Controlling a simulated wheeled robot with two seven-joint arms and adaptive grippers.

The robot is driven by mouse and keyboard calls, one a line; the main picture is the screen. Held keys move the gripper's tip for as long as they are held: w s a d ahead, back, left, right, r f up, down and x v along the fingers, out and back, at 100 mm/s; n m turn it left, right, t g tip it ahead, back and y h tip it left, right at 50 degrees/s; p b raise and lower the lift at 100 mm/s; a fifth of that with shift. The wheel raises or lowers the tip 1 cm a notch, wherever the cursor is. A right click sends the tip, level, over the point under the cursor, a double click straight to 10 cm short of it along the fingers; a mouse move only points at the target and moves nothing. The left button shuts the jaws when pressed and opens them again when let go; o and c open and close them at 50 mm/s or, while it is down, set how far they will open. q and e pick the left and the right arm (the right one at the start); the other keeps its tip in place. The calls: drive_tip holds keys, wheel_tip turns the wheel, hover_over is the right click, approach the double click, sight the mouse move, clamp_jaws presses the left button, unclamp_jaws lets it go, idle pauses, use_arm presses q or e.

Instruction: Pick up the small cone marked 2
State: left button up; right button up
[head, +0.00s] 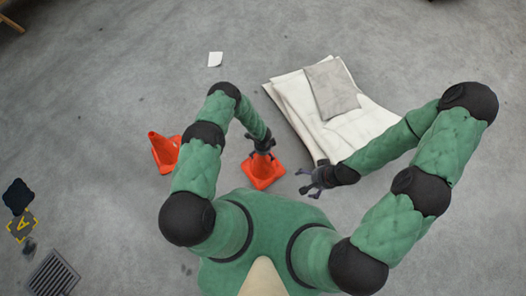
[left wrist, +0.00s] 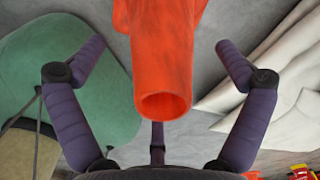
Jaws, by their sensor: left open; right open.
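Two orange cones are on the floor in the head view; no number can be read on either. One cone (head: 263,172) is under my left gripper (head: 262,152); the other cone (head: 163,153) lies further left, beyond my left arm. In the left wrist view an orange cone (left wrist: 163,60) reaches in from the top, its hollow tip towards the camera. My left gripper's purple fingers are spread on both sides of it, with gaps visible. My right gripper (head: 312,183) is open and empty, to the right of the nearer cone.
A pale folded sheet (head: 350,128) with a grey cloth (head: 330,88) on it lies right of the cones. A floor grate (head: 50,275) and dark and yellow-marked pieces (head: 20,225) are at left.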

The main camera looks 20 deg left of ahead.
use_arm(q)
wheel_tip(320, 180, down, 4)
drive_tip(key=shift+w+r+b, duration=0.15)
drive_tip(key=shift+r+b, duration=0.05)
drive_tip(key=shift+b, duration=0.65)
drive_tip(key=c, duration=1.8)
